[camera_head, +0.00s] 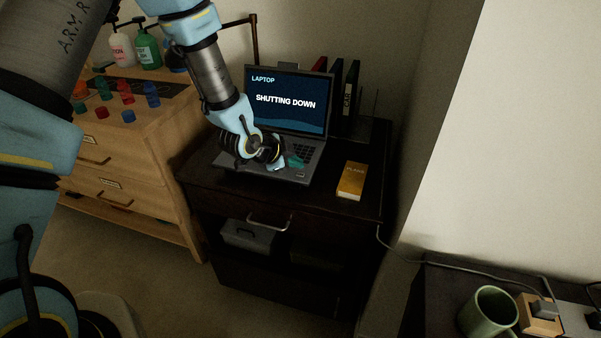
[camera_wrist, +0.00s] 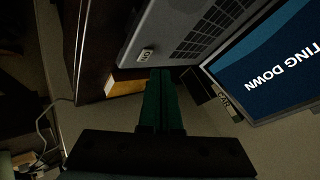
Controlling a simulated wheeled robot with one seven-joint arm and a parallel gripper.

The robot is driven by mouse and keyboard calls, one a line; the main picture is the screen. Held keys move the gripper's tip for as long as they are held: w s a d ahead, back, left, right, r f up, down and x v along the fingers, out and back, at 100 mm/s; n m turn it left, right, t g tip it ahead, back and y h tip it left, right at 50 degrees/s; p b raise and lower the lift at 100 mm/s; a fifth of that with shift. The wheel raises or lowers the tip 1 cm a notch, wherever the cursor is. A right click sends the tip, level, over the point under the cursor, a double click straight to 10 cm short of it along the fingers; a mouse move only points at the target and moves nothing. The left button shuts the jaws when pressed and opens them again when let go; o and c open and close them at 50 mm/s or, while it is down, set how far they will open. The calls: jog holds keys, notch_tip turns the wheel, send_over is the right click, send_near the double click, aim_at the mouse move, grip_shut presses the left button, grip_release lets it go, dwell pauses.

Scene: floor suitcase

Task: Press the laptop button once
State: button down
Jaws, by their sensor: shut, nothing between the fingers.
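The open laptop (camera_head: 290,115) sits on the dark cabinet, its screen reading "SHUTTING DOWN". In the wrist view its keyboard deck (camera_wrist: 178,18) and part of the screen (camera_wrist: 270,65) show. A small pale button (camera_wrist: 146,55) with dark lettering is on the deck near its edge. My gripper (camera_head: 296,162) is over the laptop's front right part in the head view, its green fingers shut and empty. In the wrist view the fingertips (camera_wrist: 160,72) appear close to the button. Whether they touch it I cannot tell. I cannot make out the button in the head view.
A yellow book (camera_head: 351,181) lies right of the laptop on the dark cabinet (camera_head: 340,208). Upright binders (camera_head: 350,88) stand behind. A wooden dresser (camera_head: 125,175) with bottles and coloured pieces is at left. A green mug (camera_head: 488,312) stands at lower right. A wall borders the right side.

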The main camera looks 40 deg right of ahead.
aim_at(296, 177)
jog(key=shift+r+p, duration=0.85)
jog(key=shift+r, duration=1.05)
jog(key=shift+w, duration=0.1)
jog(key=w+a+r+n+t+y, duration=0.2)
jog(key=w+a+r+n+y, duration=0.25)
jog(key=a, duration=0.75)
jog(key=w+a+r+n+t+y, duration=0.1)
jog(key=w+a+r+n, duration=0.2)
jog(key=w+a+n, duration=0.65)
jog(key=s+a+r+n+g+y, duration=0.1)
jog(key=s+a+r+n, duration=0.1)
jog(key=a, duration=0.6)
jog(key=s+a+r+n+y, duration=0.1)
jog(key=s+a+r+n, duration=0.1)
jog(key=s+a+n, duration=0.3)
jog(key=s+a+r+n+g+y, duration=0.1)
jog(key=s+a+r+n, duration=0.2)
jog(key=a, duration=1)
jog(key=shift+s+a+g, duration=0.15)
jog(key=shift+s+g, duration=0.05)
jog(key=shift+g, duration=0.1)
jog(key=shift+y, duration=0.25)
